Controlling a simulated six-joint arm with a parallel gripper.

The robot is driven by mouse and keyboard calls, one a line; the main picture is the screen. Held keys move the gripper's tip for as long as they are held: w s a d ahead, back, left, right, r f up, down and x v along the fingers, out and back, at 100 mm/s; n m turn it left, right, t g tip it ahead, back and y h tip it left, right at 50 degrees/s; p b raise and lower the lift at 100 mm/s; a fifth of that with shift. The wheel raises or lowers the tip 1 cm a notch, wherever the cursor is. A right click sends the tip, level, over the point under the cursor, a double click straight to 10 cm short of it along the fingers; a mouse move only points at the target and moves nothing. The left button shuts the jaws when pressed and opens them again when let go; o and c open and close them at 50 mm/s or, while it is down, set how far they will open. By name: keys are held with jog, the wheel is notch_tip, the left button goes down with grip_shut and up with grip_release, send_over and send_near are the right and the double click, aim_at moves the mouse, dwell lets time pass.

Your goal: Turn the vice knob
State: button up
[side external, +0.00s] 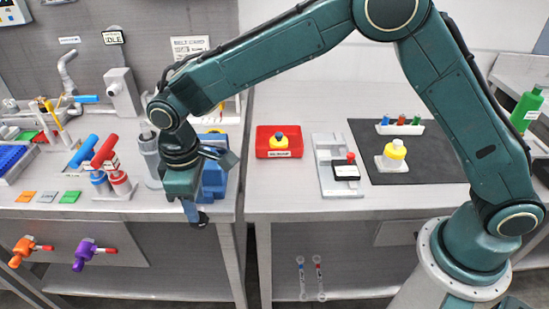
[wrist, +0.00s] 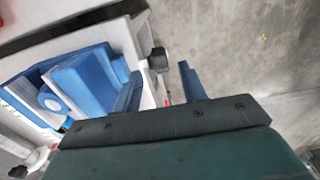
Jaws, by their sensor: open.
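The blue vice (side external: 214,180) stands at the front right edge of the left bench, partly hidden behind my gripper (side external: 192,210). Its black knob (side external: 201,221) sticks out past the bench's front edge, close to the fingertips. In the wrist view, the vice (wrist: 85,85) lies to the left, and the black knob (wrist: 158,60) shows in the gap between the two blue fingers of my gripper (wrist: 160,72). The fingers are apart and hold nothing. I cannot tell whether they touch the knob.
Red and blue valve handles (side external: 105,152) stand left of my gripper. Orange (side external: 27,250) and purple (side external: 86,252) valves stick out from the panel below the bench. A red tray (side external: 279,142) sits on the right bench. The space in front of the bench is open.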

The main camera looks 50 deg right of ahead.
notch_tip(320, 180, up, 9)
jog(key=s+d+r+m+t, duration=0.1)
jog(key=s+d+r, duration=0.2)
jog(key=d+r, duration=0.2)
jog(key=s+d+r+m+t, duration=0.1)
jog(key=s+d+r+m, duration=0.1)
jog(key=d+r, duration=0.3)
jog(key=shift+s+d+y, duration=0.4)
jog(key=shift+s+d, duration=0.1)
jog(key=shift+d, duration=1.9)
jog(key=shift+w+a, duration=0.1)
jog(key=n+g, duration=0.2)
jog(key=n, duration=0.1)
send_over(202, 214)
jog(key=a, duration=0.1)
notch_tip(202, 214, down, 10)
jog(key=shift+w+a+f+h, duration=0.15)
jog(key=shift+w+h, duration=0.15)
jog(key=shift+h, duration=0.1)
jog(key=shift+f, duration=0.15)
notch_tip(202, 214, down, 14)
jog(key=shift+r, duration=0.25)
